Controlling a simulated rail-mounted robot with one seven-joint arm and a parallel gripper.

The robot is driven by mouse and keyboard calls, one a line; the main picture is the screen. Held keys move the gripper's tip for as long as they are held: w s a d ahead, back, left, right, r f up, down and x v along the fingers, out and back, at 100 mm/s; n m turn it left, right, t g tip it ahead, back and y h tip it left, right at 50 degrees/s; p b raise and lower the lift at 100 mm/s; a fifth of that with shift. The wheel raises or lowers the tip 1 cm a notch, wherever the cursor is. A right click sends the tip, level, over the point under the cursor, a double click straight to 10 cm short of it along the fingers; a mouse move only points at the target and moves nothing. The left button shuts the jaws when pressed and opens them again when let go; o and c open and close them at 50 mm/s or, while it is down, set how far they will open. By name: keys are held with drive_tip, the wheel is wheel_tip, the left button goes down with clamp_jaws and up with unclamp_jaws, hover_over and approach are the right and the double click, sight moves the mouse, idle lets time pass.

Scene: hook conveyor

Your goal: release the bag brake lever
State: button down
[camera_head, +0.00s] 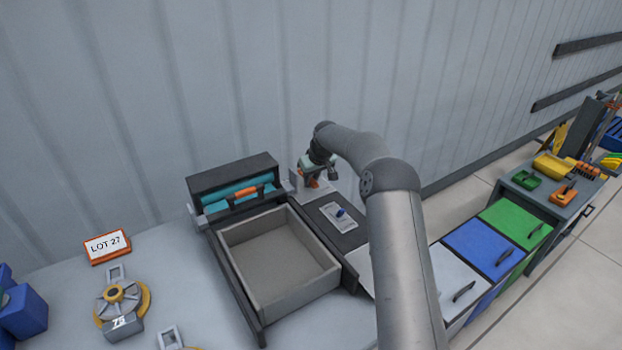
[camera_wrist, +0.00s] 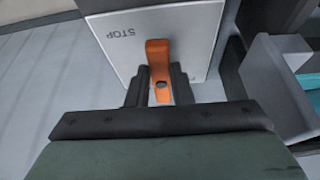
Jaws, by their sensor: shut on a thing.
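The orange brake lever (camera_wrist: 158,57) is in the middle of the wrist view, in front of a light grey panel (camera_wrist: 196,32) marked STOP. My gripper (camera_wrist: 160,85) is shut on the lever, with one dark finger on each side of its lower part. In the head view my gripper (camera_head: 316,176) is at the small grey housing just right of the tray station, with a bit of orange below it. My arm hides part of the area to the right.
A grey tray (camera_head: 327,281) stands left of my gripper, with an orange-handled teal roll (camera_head: 217,204) behind it. A dark panel with a blue knob (camera_head: 340,212) lies in front. Coloured lidded bins (camera_head: 482,246) stand right. The corrugated wall is close behind.

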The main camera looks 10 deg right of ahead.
drive_tip(key=shift+d, duration=0.1)
drive_tip(key=c, duration=1.3)
unclamp_jaws()
drive_tip(key=shift+r, duration=0.1)
drive_tip(key=b+v, duration=0.3)
drive_tip(key=v, duration=1.4)
drive_tip(key=shift+d+r, duration=0.15)
